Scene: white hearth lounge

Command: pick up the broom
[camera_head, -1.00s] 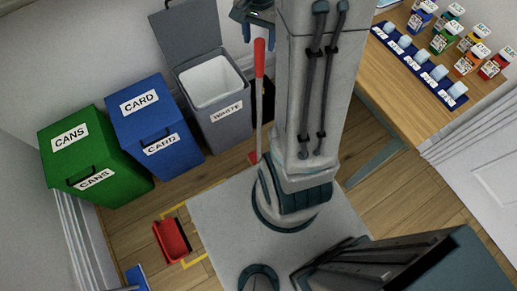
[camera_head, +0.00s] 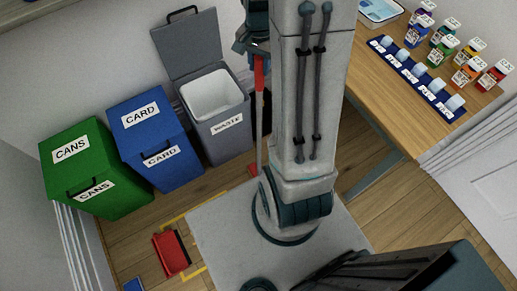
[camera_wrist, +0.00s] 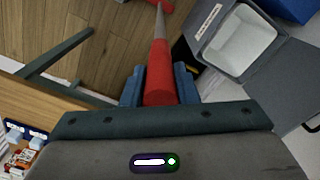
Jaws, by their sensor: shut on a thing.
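The broom has a red grip (camera_head: 259,73), a thin grey shaft (camera_head: 260,125) and a red head (camera_head: 253,170) low beside my arm column. It stands nearly upright in front of the waste bin. My gripper (camera_head: 258,44) is at the top of the red grip. In the wrist view, the two blue-grey fingers of my gripper (camera_wrist: 158,86) lie on either side of the red grip (camera_wrist: 160,65) and are shut on it. The shaft runs away from the fingers towards the floor. The head is partly cut off there, and whether it touches the floor is unclear.
An open grey waste bin (camera_head: 228,138), a blue card bin (camera_head: 172,175) and a green cans bin (camera_head: 115,205) line the wall. A red dustpan (camera_head: 172,254) lies on the floor. A wooden table (camera_head: 395,105) with bottles is at the right.

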